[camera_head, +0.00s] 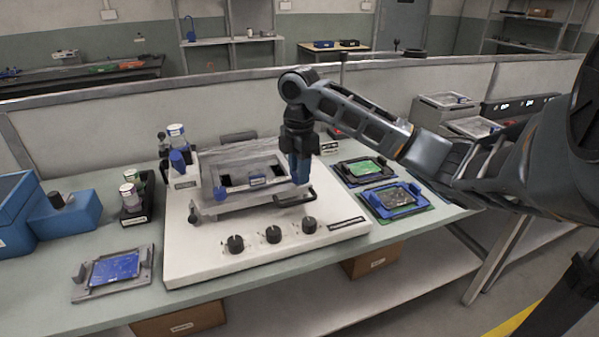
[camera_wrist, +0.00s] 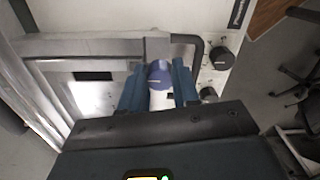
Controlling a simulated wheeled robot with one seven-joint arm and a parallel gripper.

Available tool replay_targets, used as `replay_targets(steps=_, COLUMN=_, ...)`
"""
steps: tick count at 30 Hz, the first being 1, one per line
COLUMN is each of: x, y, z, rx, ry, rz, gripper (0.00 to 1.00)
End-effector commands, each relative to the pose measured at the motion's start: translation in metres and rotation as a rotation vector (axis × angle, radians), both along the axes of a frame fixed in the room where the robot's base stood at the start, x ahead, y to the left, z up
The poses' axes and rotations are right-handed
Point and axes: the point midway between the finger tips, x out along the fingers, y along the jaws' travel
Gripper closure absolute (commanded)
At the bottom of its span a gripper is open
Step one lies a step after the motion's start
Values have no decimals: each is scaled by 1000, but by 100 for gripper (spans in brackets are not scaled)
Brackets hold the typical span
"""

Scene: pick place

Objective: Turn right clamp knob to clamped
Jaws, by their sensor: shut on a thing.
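The right clamp knob (camera_wrist: 160,75) is a round blue knob with a pale mark, in the wrist view. It sits between the two blue fingers of my gripper (camera_wrist: 159,91), which are shut on it. In the head view my gripper (camera_head: 300,176) points down at the right end of the grey fixture frame (camera_head: 212,169) and hides the knob. The frame stands on a white base (camera_head: 190,262). Which way the right knob is turned I cannot tell.
Black dials (camera_head: 273,234) line the base's front. A black handle (camera_head: 292,200) is close beside my gripper. Green (camera_head: 364,170) and blue (camera_head: 394,198) board trays lie at the right; another tray (camera_head: 113,270) lies front left. Bottles (camera_head: 130,196) stand at the left.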

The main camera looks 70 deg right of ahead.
Motion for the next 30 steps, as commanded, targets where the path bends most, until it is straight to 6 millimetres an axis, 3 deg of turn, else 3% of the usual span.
replay_targets(steps=21, x=1, y=0, z=1, rx=0, ry=-4, rz=76, gripper=100)
replay_targets(steps=22, x=1, y=0, z=1, rx=0, ry=-4, rz=76, gripper=67)
replay_targets(steps=30, x=1, y=0, z=0, rx=0, ry=-1, rz=74, gripper=44)
